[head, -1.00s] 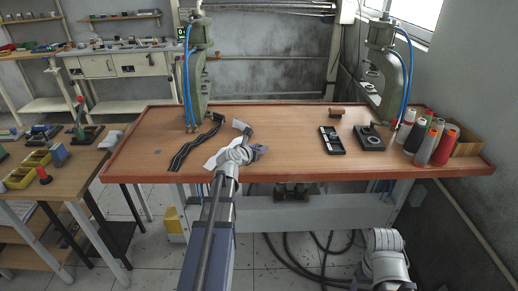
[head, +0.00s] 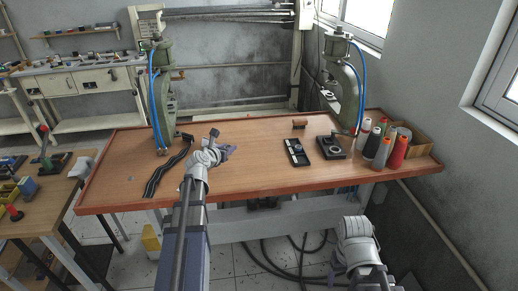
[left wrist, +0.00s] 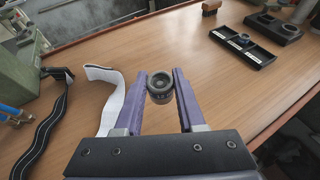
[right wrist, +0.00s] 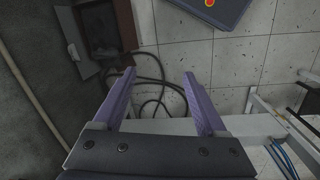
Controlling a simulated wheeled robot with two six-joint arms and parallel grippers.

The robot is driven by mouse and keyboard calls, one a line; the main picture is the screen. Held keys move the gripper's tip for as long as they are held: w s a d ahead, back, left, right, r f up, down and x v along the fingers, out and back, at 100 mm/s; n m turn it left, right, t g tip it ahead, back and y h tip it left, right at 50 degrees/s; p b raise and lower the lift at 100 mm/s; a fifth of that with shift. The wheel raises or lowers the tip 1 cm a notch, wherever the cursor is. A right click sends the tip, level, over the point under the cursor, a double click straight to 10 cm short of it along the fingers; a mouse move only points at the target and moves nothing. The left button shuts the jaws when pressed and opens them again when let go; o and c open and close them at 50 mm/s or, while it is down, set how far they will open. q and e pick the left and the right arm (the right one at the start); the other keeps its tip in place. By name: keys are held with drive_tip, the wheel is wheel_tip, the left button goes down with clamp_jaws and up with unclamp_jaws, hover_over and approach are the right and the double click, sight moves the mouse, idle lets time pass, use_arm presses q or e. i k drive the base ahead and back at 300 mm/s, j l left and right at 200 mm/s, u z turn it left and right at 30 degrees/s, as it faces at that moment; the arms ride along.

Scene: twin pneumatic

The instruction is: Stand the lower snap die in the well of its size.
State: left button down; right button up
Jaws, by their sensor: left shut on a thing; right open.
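My left gripper (left wrist: 160,85) is shut on a dark, round, ringed die (left wrist: 160,96), held between the fingertips above the wooden table. In the head view the left gripper (head: 228,150) is over the left-middle of the table, left of the wells; the die is not clear there. The black tray with labelled wells (head: 297,152) lies to the right and also shows in the left wrist view (left wrist: 250,53), with a small round piece in it. My right gripper (right wrist: 158,85) is open and empty, pointing at the floor in front of the table.
A black block with a ring (head: 333,148) is right of the tray. Green presses stand left (head: 162,95) and right (head: 347,95). Thread spools (head: 384,152) crowd the right end. Striped webbing (head: 170,170) lies left. The table's middle is clear.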

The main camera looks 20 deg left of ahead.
sight(295, 144)
drive_tip(key=i+l+u, duration=0.4)
drive_tip(key=l, duration=0.2)
drive_tip(key=l+u, duration=0.25)
drive_tip(key=i+l, duration=0.35)
drive_tip(key=i+j, duration=0.05)
drive_tip(key=i, duration=0.05)
